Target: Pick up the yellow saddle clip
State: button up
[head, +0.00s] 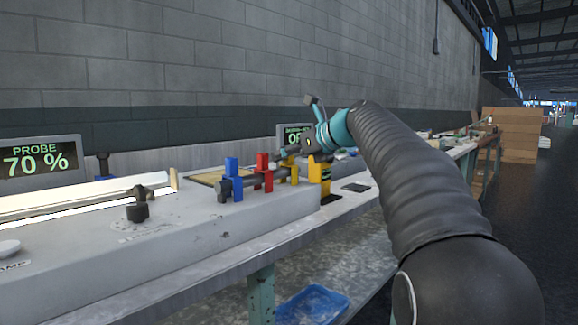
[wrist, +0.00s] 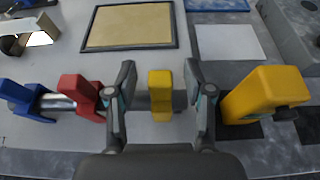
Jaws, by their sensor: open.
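The yellow saddle clip (wrist: 160,92) shows in the middle of the wrist view, between the two fingers of my gripper (wrist: 160,90). The fingers stand apart on its left and right, with a visible gap on each side. In the head view the yellow clip (head: 289,172) sits at the right end of a row, after a blue clip (head: 232,180) and a red clip (head: 264,172). My gripper (head: 287,153) is over it there, its fingertips partly hidden. The blue clip (wrist: 28,102) and the red clip (wrist: 82,98) lie to the left in the wrist view.
A larger yellow block (wrist: 262,95) stands close to the right finger. A framed tan panel (wrist: 130,26) and a pale sheet (wrist: 229,42) lie beyond. A display reading PROBE 70 % (head: 40,160) and a black knob (head: 138,206) are at the left.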

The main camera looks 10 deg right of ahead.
jog(key=c, duration=0.9)
jog(key=shift+c, duration=0.2)
jog(key=shift+r, duration=0.1)
